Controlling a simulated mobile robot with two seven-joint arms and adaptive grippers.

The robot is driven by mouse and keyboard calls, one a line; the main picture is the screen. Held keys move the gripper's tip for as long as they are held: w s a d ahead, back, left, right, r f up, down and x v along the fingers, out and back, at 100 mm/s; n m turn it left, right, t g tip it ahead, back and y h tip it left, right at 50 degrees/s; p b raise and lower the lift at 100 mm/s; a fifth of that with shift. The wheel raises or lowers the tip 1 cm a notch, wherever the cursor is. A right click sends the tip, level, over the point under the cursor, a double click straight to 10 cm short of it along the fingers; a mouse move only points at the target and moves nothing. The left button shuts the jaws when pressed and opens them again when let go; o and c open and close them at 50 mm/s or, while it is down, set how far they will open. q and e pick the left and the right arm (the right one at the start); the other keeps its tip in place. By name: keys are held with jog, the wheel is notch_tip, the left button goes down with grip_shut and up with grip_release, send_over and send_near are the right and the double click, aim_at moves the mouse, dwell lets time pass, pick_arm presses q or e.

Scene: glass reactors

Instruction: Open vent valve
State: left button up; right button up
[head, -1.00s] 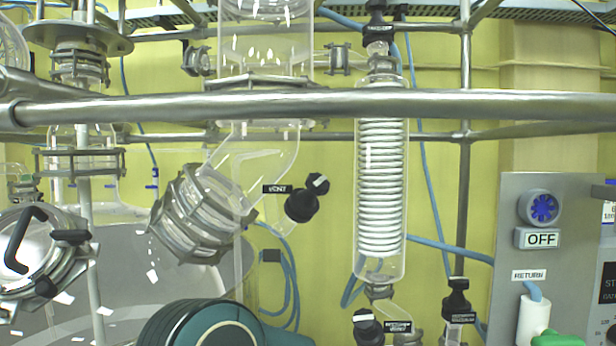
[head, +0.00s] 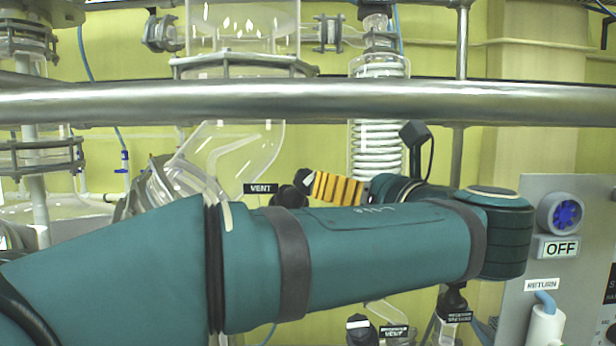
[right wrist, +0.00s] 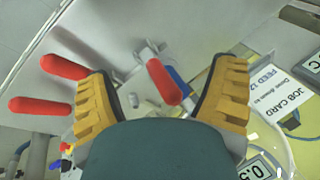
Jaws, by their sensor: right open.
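The vent valve's black knob (head: 288,195) is right of the black VENT label (head: 260,188) on the glass neck in the head view. It is partly hidden behind my left arm. My left gripper (head: 318,186), with orange ribbed fingers, comes from the right, its tips at or very close to the knob. I cannot tell whether they touch it or how far the jaws are apart. My right gripper (right wrist: 168,76) is open and empty in the right wrist view. A red handle (right wrist: 163,80) shows between its fingers, apparently beyond them.
A steel rail (head: 400,101) crosses in front of the glassware, above my left arm. The coiled condenser (head: 376,140) is behind the arm. A second valve (head: 360,328) is below the arm. The control panel (head: 530,220) is at right. Two more red handles (right wrist: 64,67) (right wrist: 40,106) are left of my right gripper.

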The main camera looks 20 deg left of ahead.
aim_at(312, 180)
pick_arm(q)
jog(key=p+x, duration=0.1)
jog(key=x, duration=1.1)
jog(key=shift+f, duration=0.15)
jog(key=c, duration=1.2)
